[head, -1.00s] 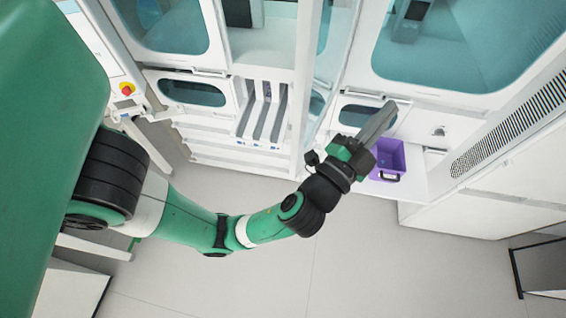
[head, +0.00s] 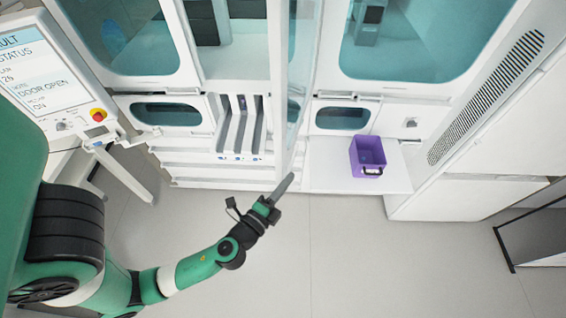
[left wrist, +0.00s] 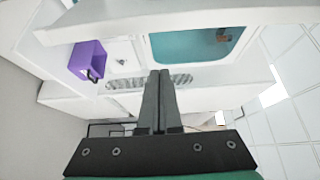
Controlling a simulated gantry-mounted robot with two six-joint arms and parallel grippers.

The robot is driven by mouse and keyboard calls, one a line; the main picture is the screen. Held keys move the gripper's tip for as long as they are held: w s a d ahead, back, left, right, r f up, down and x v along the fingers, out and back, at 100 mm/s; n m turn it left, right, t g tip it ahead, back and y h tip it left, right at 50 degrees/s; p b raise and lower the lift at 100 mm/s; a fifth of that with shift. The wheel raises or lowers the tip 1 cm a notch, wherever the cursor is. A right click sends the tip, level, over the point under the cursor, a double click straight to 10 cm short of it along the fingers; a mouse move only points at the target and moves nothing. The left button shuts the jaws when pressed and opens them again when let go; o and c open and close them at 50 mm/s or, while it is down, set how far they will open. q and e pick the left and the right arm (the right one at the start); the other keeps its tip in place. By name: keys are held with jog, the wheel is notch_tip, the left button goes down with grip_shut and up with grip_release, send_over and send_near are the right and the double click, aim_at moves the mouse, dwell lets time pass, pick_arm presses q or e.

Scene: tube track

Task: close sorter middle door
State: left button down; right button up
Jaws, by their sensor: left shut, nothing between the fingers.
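The sorter's middle door (head: 301,70) stands swung open, seen nearly edge-on in the head view as a tall pale panel between the middle bay and the right bay. Behind it the middle bay (head: 240,62) is exposed. My left gripper (head: 289,178) is shut and empty, its fingertips by the lower end of the door in the picture; I cannot tell whether they touch it. In the left wrist view the shut fingers (left wrist: 157,82) point toward the machine's front. My right gripper is in neither view.
A purple bin (head: 368,156) sits on a white shelf (head: 325,175) right of the door. Grey slotted lanes (head: 240,130) lie below the middle bay. A status screen (head: 38,68) at the left reads door open. The floor in front is clear.

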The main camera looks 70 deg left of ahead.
aim_at(283, 166)
pick_arm(q)
jog(key=a, duration=0.1)
jog(key=a+p, duration=0.1)
jog(key=a, duration=0.3)
jog(key=shift+w+a+p, duration=0.15)
jog(key=shift+w+p, duration=0.2)
